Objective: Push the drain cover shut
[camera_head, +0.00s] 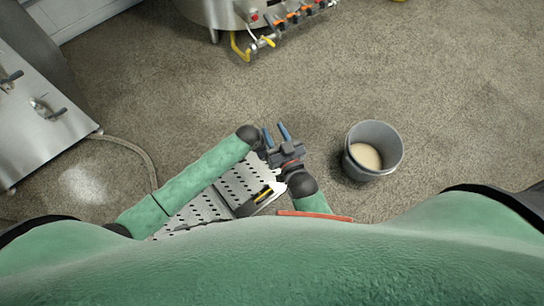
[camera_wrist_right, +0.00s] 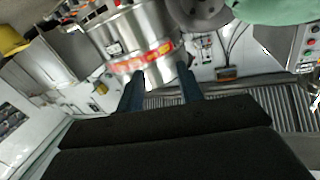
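Perforated metal plates (camera_head: 192,212) lie low in the head view, partly behind my left arm. I cannot tell whether one of them is the drain cover, nor whether it stands open or shut. My right gripper (camera_head: 277,135) is just beyond the plates' upper right end, its two blue fingers apart with nothing between them. In the right wrist view my right gripper (camera_wrist_right: 161,88) also shows as open and empty, with a steel drum (camera_wrist_right: 140,42) with a red and yellow label beyond it. My left forearm crosses the plates; its gripper does not show.
A grey bucket (camera_head: 374,150) with pale contents stands right of my right gripper. A steel vessel with valves (camera_head: 280,18) is at the top, a steel cabinet (camera_head: 40,125) at left. A hose (camera_head: 135,150) lies on the floor. Open floor lies between. A striped grating (camera_wrist_right: 284,108) shows in the wrist view.

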